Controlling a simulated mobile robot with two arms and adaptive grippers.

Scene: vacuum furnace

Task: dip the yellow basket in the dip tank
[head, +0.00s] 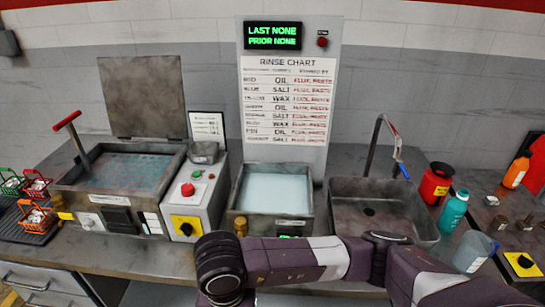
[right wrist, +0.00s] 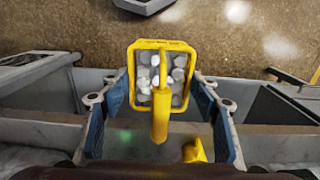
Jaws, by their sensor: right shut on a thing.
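In the right wrist view, the yellow basket (right wrist: 133,75) is an open frame holding several pale round pieces, with a yellow handle (right wrist: 160,115) toward the camera. My right gripper (right wrist: 162,105) has its blue-padded fingers on either side and is shut on the basket. In the head view, my right arm comes from the right and ends in front of a tank of pale liquid (head: 273,194). The gripper's fingers and the yellow basket do not show there. My left gripper is not in view.
Red (head: 37,186), green (head: 11,184) and orange (head: 33,216) baskets sit at the far left. A control box (head: 190,200) stands between the tanks. A sink (head: 375,205) with a tap lies right, with bottles and cups beyond. The rinse chart (head: 290,100) stands behind.

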